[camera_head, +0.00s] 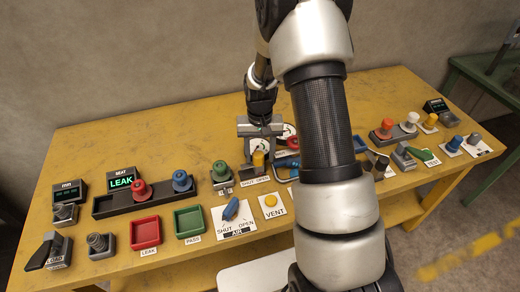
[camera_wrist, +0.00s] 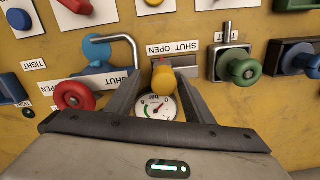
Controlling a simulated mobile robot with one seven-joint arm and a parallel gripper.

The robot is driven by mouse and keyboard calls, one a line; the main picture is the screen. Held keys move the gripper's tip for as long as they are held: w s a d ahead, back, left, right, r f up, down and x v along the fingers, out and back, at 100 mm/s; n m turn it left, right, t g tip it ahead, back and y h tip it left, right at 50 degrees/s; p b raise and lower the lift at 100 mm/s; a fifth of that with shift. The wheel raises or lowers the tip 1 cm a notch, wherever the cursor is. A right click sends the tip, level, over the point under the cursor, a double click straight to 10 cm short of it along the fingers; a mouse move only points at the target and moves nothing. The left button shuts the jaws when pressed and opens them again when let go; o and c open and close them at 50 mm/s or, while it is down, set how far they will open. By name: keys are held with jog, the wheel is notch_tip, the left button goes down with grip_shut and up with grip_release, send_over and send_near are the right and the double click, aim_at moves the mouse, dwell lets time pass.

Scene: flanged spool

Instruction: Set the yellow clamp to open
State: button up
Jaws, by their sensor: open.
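The yellow clamp (camera_wrist: 163,80) shows in the wrist view as a rounded yellow handle end, with a small red part just beyond it. A white label marked SHUT and OPEN lies at its far side. In the head view the clamp (camera_head: 258,160) stands upright behind its SHUT OPEN label (camera_head: 255,181). My gripper (camera_wrist: 160,88) is open, its two fingers on either side of the yellow handle. I cannot tell whether they touch it. In the head view my gripper (camera_head: 260,140) is just behind the clamp. The clamp's set position is unclear.
A round gauge (camera_wrist: 165,105) lies between my fingers, under the handle. A red knob (camera_wrist: 74,96) and a bent grey rod (camera_wrist: 118,40) are to the left, and a green knob (camera_wrist: 243,72) is to the right. The table's back left (camera_head: 150,130) is clear.

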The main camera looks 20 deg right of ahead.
notch_tip(320, 180, up, 17)
jog(key=shift+r+p, duration=0.2)
jog(key=shift+p, duration=0.2)
jog(key=shift+r, duration=0.1)
jog(key=s+a+r+n+t+p, duration=0.1)
jog(key=s+a+r+t+p, duration=0.2)
jog(key=s+r, duration=1)
jog(key=s+a+r+n+t+p, duration=0.2)
jog(key=s+r, duration=0.4)
jog(key=s, duration=0.4)
jog(key=shift+s+t, duration=0.2)
jog(key=shift+t, duration=0.1)
